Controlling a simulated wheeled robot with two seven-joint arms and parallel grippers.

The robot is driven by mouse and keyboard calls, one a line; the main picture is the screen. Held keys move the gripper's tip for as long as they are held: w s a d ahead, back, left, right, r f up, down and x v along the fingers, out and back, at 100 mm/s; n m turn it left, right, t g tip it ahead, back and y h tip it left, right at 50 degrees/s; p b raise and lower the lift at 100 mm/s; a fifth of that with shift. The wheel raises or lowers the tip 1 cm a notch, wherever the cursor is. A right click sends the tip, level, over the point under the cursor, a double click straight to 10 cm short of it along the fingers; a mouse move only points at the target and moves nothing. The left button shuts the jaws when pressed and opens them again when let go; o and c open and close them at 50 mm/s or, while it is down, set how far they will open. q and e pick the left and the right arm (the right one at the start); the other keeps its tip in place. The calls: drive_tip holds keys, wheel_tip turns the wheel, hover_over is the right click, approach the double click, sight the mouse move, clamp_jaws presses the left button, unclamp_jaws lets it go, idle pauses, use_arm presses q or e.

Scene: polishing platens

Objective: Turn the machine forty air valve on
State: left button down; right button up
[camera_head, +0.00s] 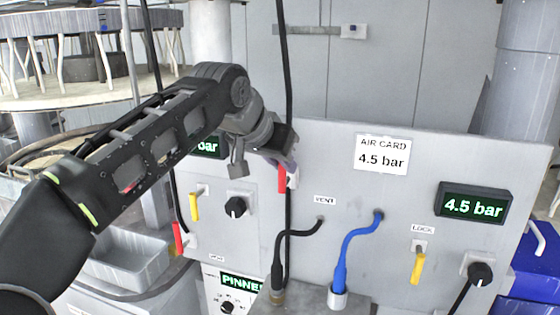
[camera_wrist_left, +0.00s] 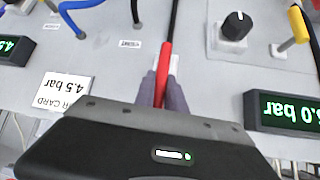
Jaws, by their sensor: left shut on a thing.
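My left gripper (camera_head: 284,150) is at the middle of the grey panel (camera_head: 350,215), shut on a red valve handle (camera_head: 282,179). The handle points down along the panel, and its upper end is hidden by the gripper. In the left wrist view the red handle (camera_wrist_left: 165,62) lies between the two fingers of my left gripper (camera_wrist_left: 163,82). A second red handle (camera_head: 178,238) is at the panel's lower left, apart from the gripper. I cannot read a machine number beside either handle. My right gripper is not in view.
An "AIR CARD 4.5 bar" sign (camera_head: 382,155) and a 4.5 bar display (camera_head: 473,204) are to the right. Yellow handles (camera_head: 194,206) (camera_head: 418,268), black knobs (camera_head: 236,207) and a blue hose (camera_head: 345,255) stand out from the panel. A black cable (camera_head: 284,60) hangs by the gripper.

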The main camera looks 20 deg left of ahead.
use_arm(q)
drive_tip(key=shift+f, duration=0.15)
drive_tip(key=c, duration=1.4)
unclamp_jaws()
drive_tip(key=shift+r, duration=0.2)
drive_tip(key=b+v, duration=0.1)
drive_tip(key=v, duration=0.6)
drive_tip(key=shift+s+r, duration=0.2)
drive_tip(key=shift+s, duration=0.1)
